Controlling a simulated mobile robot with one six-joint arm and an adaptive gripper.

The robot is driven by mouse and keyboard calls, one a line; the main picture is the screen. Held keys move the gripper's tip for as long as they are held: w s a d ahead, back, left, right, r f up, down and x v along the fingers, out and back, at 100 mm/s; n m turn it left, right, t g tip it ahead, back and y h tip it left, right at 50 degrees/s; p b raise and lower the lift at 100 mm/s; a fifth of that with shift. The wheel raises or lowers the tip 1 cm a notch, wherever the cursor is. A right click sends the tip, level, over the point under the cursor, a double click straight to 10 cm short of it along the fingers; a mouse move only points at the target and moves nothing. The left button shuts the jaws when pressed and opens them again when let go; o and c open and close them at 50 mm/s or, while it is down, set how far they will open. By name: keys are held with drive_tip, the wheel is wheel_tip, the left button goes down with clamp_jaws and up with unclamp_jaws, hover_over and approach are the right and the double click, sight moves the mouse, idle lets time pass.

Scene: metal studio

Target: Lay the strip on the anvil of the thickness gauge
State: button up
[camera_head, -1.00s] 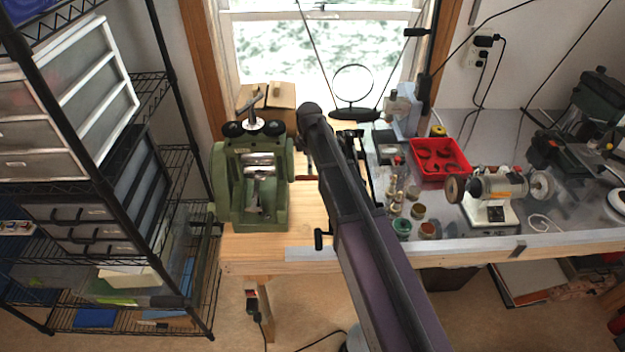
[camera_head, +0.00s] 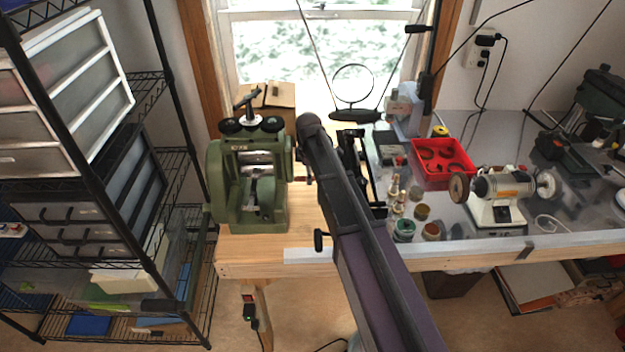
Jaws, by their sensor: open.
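I cannot make out the strip or the thickness gauge with its anvil in the head view. My dark arm crosses the middle of the picture from the bottom right up toward the window and hides part of the bench behind it. My gripper does not show; the arm may be hiding it. No hold on anything can be seen.
A green rolling mill (camera_head: 228,185) stands on the left end of the wooden bench (camera_head: 250,245). Right of my arm are small jars (camera_head: 404,229), a red tray (camera_head: 426,178) and a bench grinder (camera_head: 497,195). A wire shelf (camera_head: 180,160) stands at left.

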drive_tip(key=shift+f, duration=0.1)
idle(0.6)
drive_tip(key=shift+s, duration=0.1)
clamp_jaws()
